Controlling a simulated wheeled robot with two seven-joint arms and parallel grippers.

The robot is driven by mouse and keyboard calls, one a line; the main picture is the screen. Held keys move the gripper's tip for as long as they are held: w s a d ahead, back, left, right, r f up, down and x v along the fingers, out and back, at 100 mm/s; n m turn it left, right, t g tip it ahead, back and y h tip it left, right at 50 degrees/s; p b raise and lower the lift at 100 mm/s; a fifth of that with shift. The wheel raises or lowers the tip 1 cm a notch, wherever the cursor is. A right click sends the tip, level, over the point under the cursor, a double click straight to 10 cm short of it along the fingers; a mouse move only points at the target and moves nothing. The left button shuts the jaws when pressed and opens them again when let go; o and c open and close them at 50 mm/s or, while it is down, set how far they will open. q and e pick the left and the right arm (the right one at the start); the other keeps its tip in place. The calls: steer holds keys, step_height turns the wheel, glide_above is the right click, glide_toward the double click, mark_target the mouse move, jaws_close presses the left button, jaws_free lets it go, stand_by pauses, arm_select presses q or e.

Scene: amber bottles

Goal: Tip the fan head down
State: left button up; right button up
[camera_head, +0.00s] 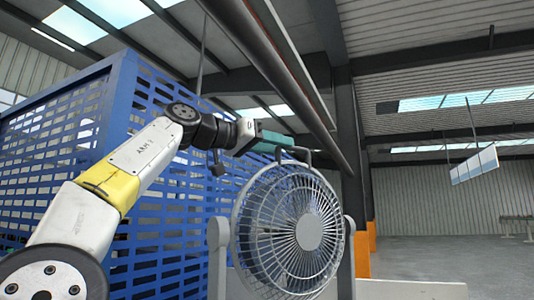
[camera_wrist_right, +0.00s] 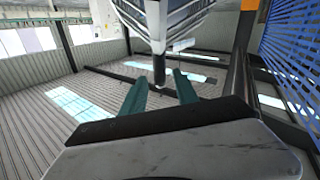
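The fan head (camera_head: 290,225) is a round grey wire grille with a pale hub, facing right in the head view. It sits between two grey side posts of its stand (camera_head: 218,258). A thin handle (camera_head: 300,150) rises from its top. My right gripper (camera_head: 282,142), with teal fingers, is at the top of the fan by this handle. In the right wrist view the fingers (camera_wrist_right: 160,80) are apart, with a dark bar (camera_wrist_right: 159,68) between their tips and gaps on both sides. Part of the fan (camera_wrist_right: 175,15) shows above it. My left gripper is not in view.
A blue slatted crate (camera_head: 165,220) stands behind my arm and left of the fan. Orange posts (camera_head: 362,255) and a steel column stand behind the fan. The grey floor (camera_head: 460,265) at the right is open.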

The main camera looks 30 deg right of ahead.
steer(key=shift+w+d, duration=0.15)
steer(key=shift+d, duration=0.9)
steer(key=shift+w+d, duration=0.1)
steer(key=shift+d, duration=0.9)
jaws_close()
